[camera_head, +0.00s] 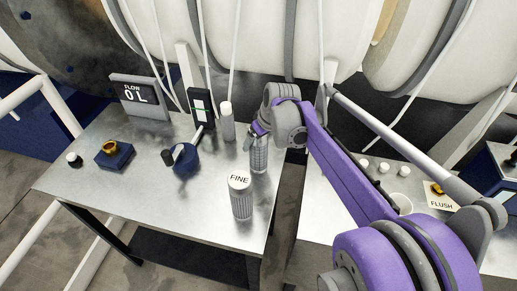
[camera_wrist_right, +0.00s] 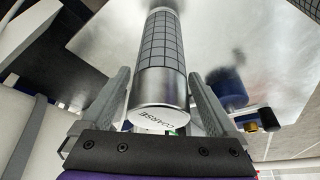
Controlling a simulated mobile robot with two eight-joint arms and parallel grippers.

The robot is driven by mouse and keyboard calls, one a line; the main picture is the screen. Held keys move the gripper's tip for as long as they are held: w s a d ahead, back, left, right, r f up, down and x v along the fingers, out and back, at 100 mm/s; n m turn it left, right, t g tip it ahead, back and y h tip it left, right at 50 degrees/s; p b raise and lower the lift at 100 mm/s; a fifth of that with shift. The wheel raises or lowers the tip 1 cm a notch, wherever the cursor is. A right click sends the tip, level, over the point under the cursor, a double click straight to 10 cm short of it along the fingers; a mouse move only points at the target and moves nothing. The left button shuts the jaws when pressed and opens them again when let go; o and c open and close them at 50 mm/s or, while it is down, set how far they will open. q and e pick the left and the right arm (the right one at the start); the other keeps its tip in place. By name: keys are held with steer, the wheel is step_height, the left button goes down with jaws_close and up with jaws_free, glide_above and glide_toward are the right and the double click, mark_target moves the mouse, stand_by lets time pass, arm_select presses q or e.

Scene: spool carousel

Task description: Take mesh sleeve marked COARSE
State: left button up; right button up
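The COARSE mesh sleeve (camera_wrist_right: 160,75) is a grey cylinder with a dark grid and a pale labelled cap (camera_wrist_right: 158,119). In the head view, the same sleeve (camera_head: 259,157) stands upright near the right edge of the metal table, its top hidden by my right gripper (camera_head: 256,136). In the right wrist view, the fingers (camera_wrist_right: 161,80) are on both sides of the sleeve, with a narrow gap seeming to show at each side. The FINE mesh sleeve (camera_head: 241,198) stands upright just in front of it, apart from it. My left gripper is not in view.
The metal table (camera_head: 130,190) also holds a flow display (camera_head: 139,94), a blue block with a brass fitting (camera_head: 114,153), a blue cylinder (camera_head: 185,160) and a slim grey cylinder (camera_head: 227,122). A gap separates it from the right table, which has a FLUSH card (camera_head: 440,197).

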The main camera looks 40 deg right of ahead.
steer(key=c, duration=1.2)
